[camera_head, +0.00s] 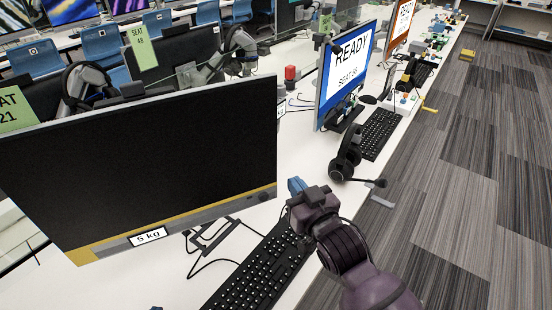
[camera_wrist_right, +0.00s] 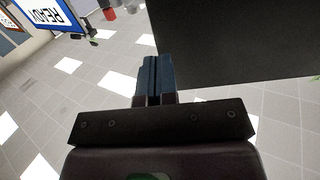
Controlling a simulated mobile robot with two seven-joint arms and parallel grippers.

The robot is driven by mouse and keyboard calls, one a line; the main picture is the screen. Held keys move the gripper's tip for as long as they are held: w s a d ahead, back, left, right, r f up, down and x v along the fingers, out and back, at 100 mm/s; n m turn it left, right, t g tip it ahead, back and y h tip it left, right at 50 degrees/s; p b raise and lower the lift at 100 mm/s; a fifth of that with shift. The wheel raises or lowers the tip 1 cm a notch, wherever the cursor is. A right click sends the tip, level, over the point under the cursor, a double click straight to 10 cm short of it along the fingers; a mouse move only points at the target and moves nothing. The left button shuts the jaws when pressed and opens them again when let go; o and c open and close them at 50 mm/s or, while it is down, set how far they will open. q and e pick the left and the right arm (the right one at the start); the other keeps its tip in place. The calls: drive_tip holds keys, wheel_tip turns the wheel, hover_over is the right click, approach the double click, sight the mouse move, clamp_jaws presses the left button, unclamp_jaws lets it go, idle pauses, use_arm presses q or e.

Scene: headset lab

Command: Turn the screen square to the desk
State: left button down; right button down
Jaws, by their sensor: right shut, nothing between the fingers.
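The large black screen (camera_head: 150,150) stands on the white desk at the left in the head view, with a yellow strip and a "5 kg" label along its lower edge. In the picture its lower edge slants less steeply than the keyboard (camera_head: 262,268) before it. Its stand (camera_head: 212,236) shows partly below. My right gripper (camera_head: 297,186) is just right of the screen's lower right corner, with blue fingers closed and empty. In the right wrist view the closed fingers (camera_wrist_right: 153,65) point up beside the dark screen panel (camera_wrist_right: 235,45); I cannot tell whether they touch. My left gripper is not in view.
A headset (camera_head: 345,158) lies on the desk beyond my right gripper. A blue "READY" screen (camera_head: 345,65) and another keyboard (camera_head: 380,133) stand farther along. A red object (camera_head: 291,75) sits behind the screen. The carpeted aisle (camera_head: 470,200) at right is mostly clear.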

sight(272, 153)
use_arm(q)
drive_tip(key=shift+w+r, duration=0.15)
use_arm(e)
drive_tip(key=x, duration=0.8)
drive_tip(key=shift+w+a, duration=0.15)
drive_tip(key=shift+w, duration=0.1)
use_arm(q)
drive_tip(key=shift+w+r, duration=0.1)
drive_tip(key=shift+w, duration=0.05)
use_arm(e)
drive_tip(key=shift+x, duration=0.8)
drive_tip(key=shift+w, duration=0.15)
